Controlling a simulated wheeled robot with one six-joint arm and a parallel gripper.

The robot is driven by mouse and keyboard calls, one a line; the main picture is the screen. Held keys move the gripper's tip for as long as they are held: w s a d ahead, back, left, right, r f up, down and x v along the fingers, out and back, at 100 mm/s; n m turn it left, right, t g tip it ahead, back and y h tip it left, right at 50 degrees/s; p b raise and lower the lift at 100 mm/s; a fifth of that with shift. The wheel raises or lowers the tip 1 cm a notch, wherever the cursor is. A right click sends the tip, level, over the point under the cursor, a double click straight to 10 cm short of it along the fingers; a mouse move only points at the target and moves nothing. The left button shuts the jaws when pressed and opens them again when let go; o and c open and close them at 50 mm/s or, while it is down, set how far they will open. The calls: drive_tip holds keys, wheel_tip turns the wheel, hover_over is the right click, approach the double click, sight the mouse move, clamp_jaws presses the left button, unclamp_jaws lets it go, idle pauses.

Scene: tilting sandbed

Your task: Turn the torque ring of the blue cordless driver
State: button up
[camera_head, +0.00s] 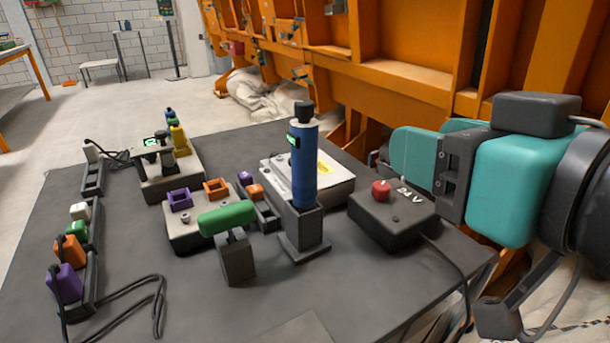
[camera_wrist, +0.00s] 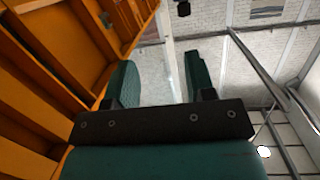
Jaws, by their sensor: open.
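The blue cordless driver (camera_head: 304,170) stands upright in a dark square holder (camera_head: 304,228) near the middle of the table in the head view. It has a small green display on its upper side and a black part (camera_head: 304,111) on top. Which part is the torque ring is hard to make out. My gripper (camera_head: 423,138), with teal fingers, is to the right of the driver, apart from it, above and behind the black 24 V box. In the wrist view my gripper (camera_wrist: 162,78) is open with nothing between its fingers. The driver is not in the wrist view.
The black 24 V box (camera_head: 392,220) with a red knob stands between driver and arm. A green-topped post (camera_head: 236,262) stands left of the driver. Coloured blocks and fixtures fill the table's left. Cables (camera_head: 140,300) lie at front left. Orange steelwork (camera_head: 400,60) rises behind.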

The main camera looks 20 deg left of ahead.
drive_tip(key=s+a+f+y+b, duration=0.1)
drive_tip(key=f+b, duration=0.1)
drive_tip(key=n+y+p, duration=0.1)
drive_tip(key=p, duration=0.9)
approach(309, 110)
drive_tip(key=shift+t, duration=0.3)
drive_tip(key=p+x, duration=0.2)
drive_tip(key=x, duration=0.1)
drive_tip(key=p+x, duration=0.2)
drive_tip(key=x, duration=0.1)
drive_tip(key=p+x, duration=0.3)
drive_tip(key=x, duration=0.1)
drive_tip(key=shift+s+a+r, duration=0.1)
drive_tip(key=shift+r, duration=0.2)
drive_tip(key=shift+w+a+f+p, duration=0.2)
drive_tip(key=shift+w+a+p, duration=0.1)
drive_tip(key=shift+w+a, duration=0.15)
drive_tip(key=c, duration=0.9)
drive_tip(key=shift+f, duration=0.1)
